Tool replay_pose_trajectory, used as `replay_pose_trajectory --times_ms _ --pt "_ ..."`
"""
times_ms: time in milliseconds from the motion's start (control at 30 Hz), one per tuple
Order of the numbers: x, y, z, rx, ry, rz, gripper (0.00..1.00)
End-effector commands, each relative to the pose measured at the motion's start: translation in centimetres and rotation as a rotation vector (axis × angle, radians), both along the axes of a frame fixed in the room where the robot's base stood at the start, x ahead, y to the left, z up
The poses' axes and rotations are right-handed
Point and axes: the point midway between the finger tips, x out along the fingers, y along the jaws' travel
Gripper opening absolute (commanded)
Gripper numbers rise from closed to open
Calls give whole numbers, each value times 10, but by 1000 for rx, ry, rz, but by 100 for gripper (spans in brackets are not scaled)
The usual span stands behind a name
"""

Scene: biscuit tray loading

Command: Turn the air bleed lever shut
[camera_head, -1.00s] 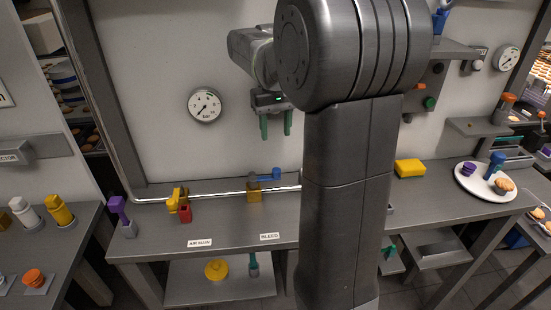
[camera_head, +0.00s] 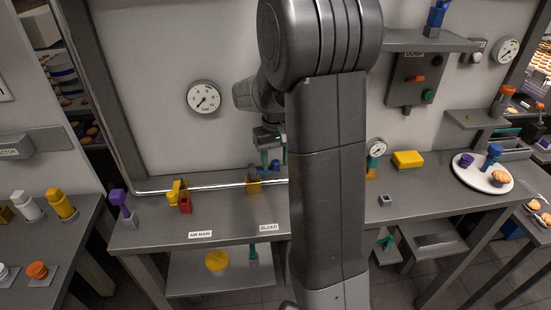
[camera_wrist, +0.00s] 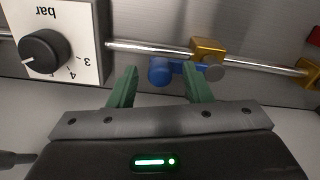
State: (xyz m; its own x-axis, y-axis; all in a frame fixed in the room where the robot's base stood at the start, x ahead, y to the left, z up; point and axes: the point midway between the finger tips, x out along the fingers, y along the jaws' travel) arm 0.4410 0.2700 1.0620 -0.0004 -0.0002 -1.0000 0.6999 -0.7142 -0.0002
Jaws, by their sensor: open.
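The bleed valve has a brass body (camera_head: 254,184) on the thin pipe, behind the BLEED label (camera_head: 269,228). Its blue lever (camera_head: 275,166) extends right of the body, roughly along the pipe. My gripper (camera_wrist: 158,80) is open with green fingers. In the head view my gripper (camera_head: 270,163) is low at the lever, partly hiding it. I cannot tell whether the fingers touch the knob.
The yellow air main valve (camera_head: 176,193) with a red part stands left on the same pipe (camera_head: 220,188). A dial box (camera_wrist: 55,40) is beside the lever in the wrist view. A yellow block (camera_head: 407,159) and a plate (camera_head: 466,178) lie to the right. The bench front is mostly clear.

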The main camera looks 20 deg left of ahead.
Motion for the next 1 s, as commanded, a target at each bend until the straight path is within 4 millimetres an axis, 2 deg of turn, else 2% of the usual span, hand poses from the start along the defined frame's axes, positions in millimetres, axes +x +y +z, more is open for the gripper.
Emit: replay_pose_trajectory --times_ms 67,267,300,667,1000 --pt "0 0 0 0 0 0 41" --pt "0 0 0 0 0 0 2" --pt "0 0 0 0 0 0 0" --pt "-2 -1 1 1 -1 -36 0" --pt "-16 -7 1 1 -1 -252 0"
